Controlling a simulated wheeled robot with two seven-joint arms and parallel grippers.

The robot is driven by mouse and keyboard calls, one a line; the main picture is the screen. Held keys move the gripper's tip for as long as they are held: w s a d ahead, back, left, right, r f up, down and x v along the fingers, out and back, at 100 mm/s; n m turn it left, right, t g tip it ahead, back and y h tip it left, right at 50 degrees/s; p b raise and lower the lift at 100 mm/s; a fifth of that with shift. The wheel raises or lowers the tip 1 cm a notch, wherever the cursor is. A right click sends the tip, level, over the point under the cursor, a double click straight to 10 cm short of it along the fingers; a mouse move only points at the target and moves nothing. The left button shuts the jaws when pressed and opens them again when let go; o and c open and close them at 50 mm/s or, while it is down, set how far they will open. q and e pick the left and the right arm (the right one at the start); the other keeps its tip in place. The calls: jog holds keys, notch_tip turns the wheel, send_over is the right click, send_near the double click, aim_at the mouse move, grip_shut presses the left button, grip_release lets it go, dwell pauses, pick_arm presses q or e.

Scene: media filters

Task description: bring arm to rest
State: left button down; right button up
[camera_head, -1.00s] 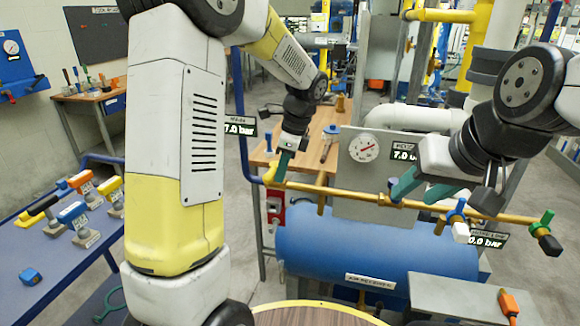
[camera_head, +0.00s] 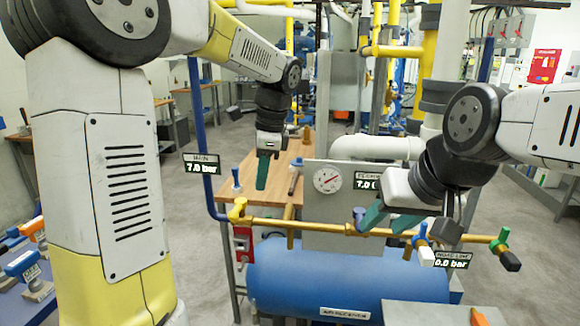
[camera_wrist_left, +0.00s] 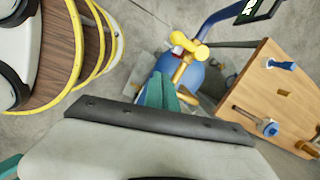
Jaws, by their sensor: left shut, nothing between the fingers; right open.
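My left gripper (camera_head: 262,172) hangs with its green fingers together, pointing down, empty. It is above and to the right of the yellow valve handle (camera_head: 238,210) on the brass pipe (camera_head: 300,226), with a visible gap. In the left wrist view the green fingers (camera_wrist_left: 160,92) are close together beside the yellow valve handle (camera_wrist_left: 188,48). My right gripper (camera_head: 388,217) is open, its green fingers apart near the pipe's blue valve handle (camera_head: 360,214). Whether it touches the handle I cannot tell.
A blue tank (camera_head: 345,272) lies under the pipe. A pressure gauge (camera_head: 328,180) sits on a grey panel behind it. A wooden bench (camera_head: 215,190) stands behind the left gripper. Blue-white (camera_head: 423,246) and green-black (camera_head: 505,250) valves are at the right. Open floor lies at left.

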pick_arm(q)
jog(key=s+a+n+t+h, duration=0.2)
jog(key=s+n, duration=0.5)
jog(key=s, duration=0.2)
jog(key=s+a+r+n+t+h, duration=0.1)
jog(key=s+a+n+t+h, duration=0.1)
jog(key=s+n, duration=0.6)
jog(key=shift+s+a+t, duration=0.3)
jog(key=shift+s+t, duration=0.35)
jog(key=shift+t, duration=0.15)
